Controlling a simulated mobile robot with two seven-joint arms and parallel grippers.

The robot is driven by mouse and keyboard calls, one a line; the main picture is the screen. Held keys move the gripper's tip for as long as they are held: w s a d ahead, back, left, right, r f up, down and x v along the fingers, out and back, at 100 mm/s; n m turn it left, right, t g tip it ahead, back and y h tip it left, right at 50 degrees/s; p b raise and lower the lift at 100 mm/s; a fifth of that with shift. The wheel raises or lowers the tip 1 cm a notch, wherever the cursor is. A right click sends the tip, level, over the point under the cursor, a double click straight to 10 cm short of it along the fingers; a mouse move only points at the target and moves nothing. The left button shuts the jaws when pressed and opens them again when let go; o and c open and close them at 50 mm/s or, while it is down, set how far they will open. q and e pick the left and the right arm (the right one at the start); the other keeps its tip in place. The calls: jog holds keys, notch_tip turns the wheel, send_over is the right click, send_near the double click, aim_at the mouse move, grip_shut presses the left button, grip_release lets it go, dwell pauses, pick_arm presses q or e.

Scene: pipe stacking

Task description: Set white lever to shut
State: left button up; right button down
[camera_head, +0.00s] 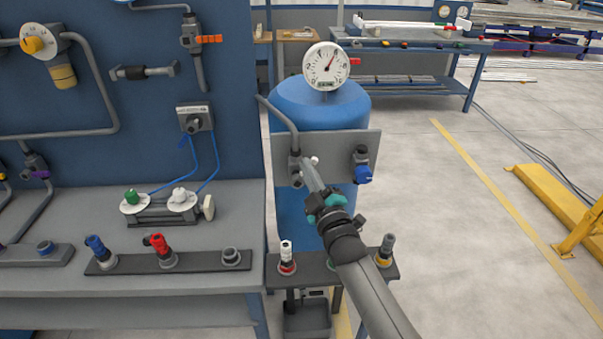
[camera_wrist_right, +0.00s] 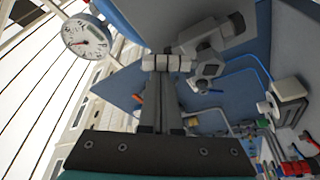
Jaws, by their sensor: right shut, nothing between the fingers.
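A grey valve (camera_head: 295,172) sits on the grey plate in front of the blue tank (camera_head: 318,103). A small white knob (camera_head: 315,160), which looks like the end of the white lever, shows beside it. Most of the lever is hidden, so its angle cannot be told. My right gripper (camera_head: 307,164) reaches up from the lower right, with its tips right at the valve and the knob. In the right wrist view its fingers (camera_wrist_right: 167,63) are together and hold nothing, close beside the grey valve body (camera_wrist_right: 207,70). Contact cannot be told. My left gripper is not in view.
A pressure gauge (camera_head: 326,66) tops the tank; it also shows in the right wrist view (camera_wrist_right: 86,36). A blue-handled valve (camera_head: 362,170) is right of my gripper. Below, a dark rack (camera_head: 315,268) holds short fittings. A workbench (camera_head: 225,200) stands left; open floor lies right.

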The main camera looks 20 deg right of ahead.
jog(key=m, duration=0.2)
jog(key=d+f+m+h+b, duration=0.1)
jog(key=m, duration=0.1)
jog(key=d+m+h+b, duration=0.1)
jog(key=m, duration=0.1)
jog(key=shift+s+f+t, duration=0.25)
jog(key=shift+f+t, duration=0.1)
jog(key=shift+t, duration=0.05)
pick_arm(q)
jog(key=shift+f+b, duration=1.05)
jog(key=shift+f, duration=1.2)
pick_arm(e)
jog(key=shift+s+d+f+m+h, duration=0.1)
jog(key=shift+d+f+m+h, duration=0.2)
jog(key=shift+m+h, duration=0.75)
jog(key=shift+s+d+f+m+h, duration=0.1)
jog(key=shift+f+m+h, duration=0.25)
jog(key=shift+m, duration=1.4)
jog(key=shift+d+f+m+h, duration=0.2)
jog(key=shift+f+m+h, duration=0.3)
jog(key=shift+m, duration=0.9)
jog(key=shift+r, duration=0.1)
